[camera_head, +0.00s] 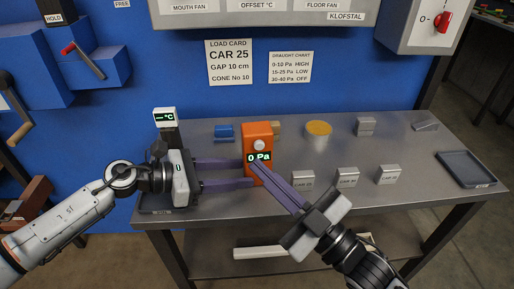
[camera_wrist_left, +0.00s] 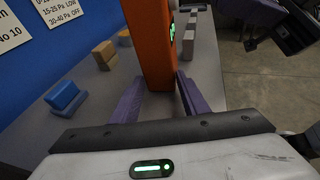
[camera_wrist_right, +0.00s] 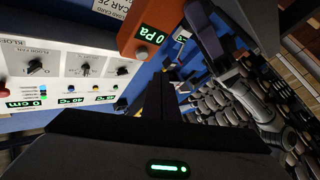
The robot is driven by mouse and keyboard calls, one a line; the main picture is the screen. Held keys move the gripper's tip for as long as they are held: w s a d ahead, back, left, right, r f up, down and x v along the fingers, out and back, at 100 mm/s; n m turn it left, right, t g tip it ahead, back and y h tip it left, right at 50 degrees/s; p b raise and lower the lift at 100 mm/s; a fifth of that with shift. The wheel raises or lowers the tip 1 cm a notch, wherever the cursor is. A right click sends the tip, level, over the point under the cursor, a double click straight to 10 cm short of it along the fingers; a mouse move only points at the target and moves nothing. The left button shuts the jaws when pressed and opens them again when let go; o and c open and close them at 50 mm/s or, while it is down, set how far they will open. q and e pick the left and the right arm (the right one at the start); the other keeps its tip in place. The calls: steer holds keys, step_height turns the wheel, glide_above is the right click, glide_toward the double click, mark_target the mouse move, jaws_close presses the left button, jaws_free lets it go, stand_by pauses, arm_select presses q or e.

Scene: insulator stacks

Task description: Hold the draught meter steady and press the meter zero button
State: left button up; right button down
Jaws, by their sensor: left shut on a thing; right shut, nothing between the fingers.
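The orange draught meter (camera_head: 262,132) stands upright on the grey table. Its display reads 0 Pa, and its round pale button (camera_head: 259,145) sits above the display. My left gripper (camera_head: 245,172) comes in from the left and is shut on the meter's body; the left wrist view shows the meter (camera_wrist_left: 153,45) between the purple fingers. My right gripper (camera_head: 256,164) is shut and empty, its tips in front of the meter's face near the lower edge of the display. The meter (camera_wrist_right: 130,28) and button (camera_wrist_right: 141,52) also show in the right wrist view. I cannot tell whether the right tips touch the meter.
A blue block (camera_head: 224,131) stands left of the meter. A yellow-topped round pot (camera_head: 318,134) and several grey labelled blocks (camera_head: 347,177) are to the right. A dark tray (camera_head: 467,168) lies at the right end. A small °C display (camera_head: 165,118) stands at the left.

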steer(key=shift+s, duration=1.7)
arm_select(q)
steer(key=o, duration=0.9)
steer(key=shift+a, duration=0.1)
